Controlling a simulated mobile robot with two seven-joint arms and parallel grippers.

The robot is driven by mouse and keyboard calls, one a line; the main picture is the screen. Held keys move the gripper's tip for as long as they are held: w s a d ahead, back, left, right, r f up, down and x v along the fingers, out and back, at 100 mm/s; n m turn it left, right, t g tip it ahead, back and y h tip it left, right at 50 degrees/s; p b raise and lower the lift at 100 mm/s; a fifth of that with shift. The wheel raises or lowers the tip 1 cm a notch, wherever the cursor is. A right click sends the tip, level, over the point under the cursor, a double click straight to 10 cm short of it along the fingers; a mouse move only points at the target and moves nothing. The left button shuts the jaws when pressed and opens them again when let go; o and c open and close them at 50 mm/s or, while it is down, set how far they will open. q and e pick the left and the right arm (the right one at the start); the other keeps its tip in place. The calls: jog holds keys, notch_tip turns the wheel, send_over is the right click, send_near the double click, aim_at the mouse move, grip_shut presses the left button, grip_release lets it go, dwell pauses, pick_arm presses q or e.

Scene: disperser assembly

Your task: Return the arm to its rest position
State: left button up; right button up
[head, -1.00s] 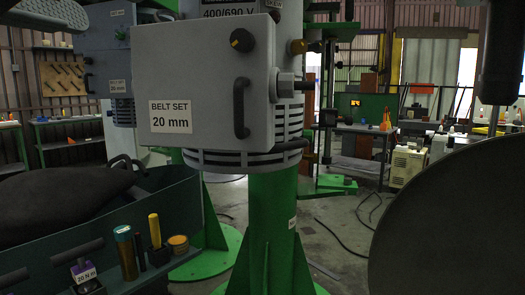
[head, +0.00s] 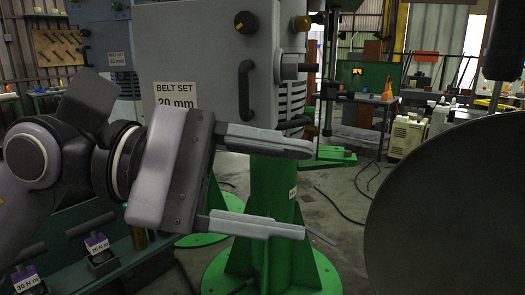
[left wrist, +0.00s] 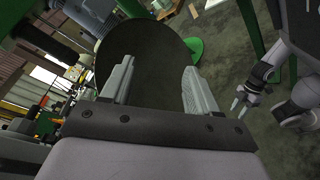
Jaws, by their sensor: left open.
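My left gripper (head: 305,190) is open and empty in the head view. Its two fingers point right, in front of the grey cabinet and the green column (head: 272,190), with a clear gap between them. Whether it touches anything cannot be told, but nothing is between the fingers. In the left wrist view its fingers (left wrist: 154,85) are spread before a large dark disc (left wrist: 145,45). A second gripper (left wrist: 236,106), apparently my right one, shows small at the right of that view, with its fingers apart. It does not show in the head view.
The grey cabinet (head: 205,60) labelled "BELT SET 20 mm" is behind my left arm. A large dark disc (head: 460,210) fills the right side. Tools labelled 20 N m (head: 97,244) and 30 N m (head: 25,278) stand at lower left. Cables lie on the floor.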

pick_arm(q)
jog(key=w+a+f+m+t+y+p, duration=0.2)
jog(key=w+a+f+m+t, duration=0.45)
jog(key=f+m+t, duration=0.5)
jog(key=w+a+f+m+t+y+p, duration=0.2)
jog(key=w+a+f+m+t, duration=0.6)
jog(key=m, duration=0.7)
jog(key=s+a+f+n+g+y+p, duration=0.1)
jog(key=s+f+n+y, duration=0.1)
jog(key=f+n+y, duration=0.3)
jog(key=s+a+f+n+g+y, duration=0.1)
jog(key=s+a+f+n+y, duration=0.15)
jog(key=f+n, duration=0.4)
jog(key=s+a+f+n+g+y+p, duration=0.1)
jog(key=s+f+n+g, duration=0.4)
jog(key=s+f, duration=0.8)
notch_tip(320, 180, down, 4)
jog(key=shift+s+a+r+n+g+y, duration=0.35)
jog(key=shift+a+g+y, duration=0.4)
jog(key=shift+a, duration=0.3)
jog(key=shift+f, duration=0.1)
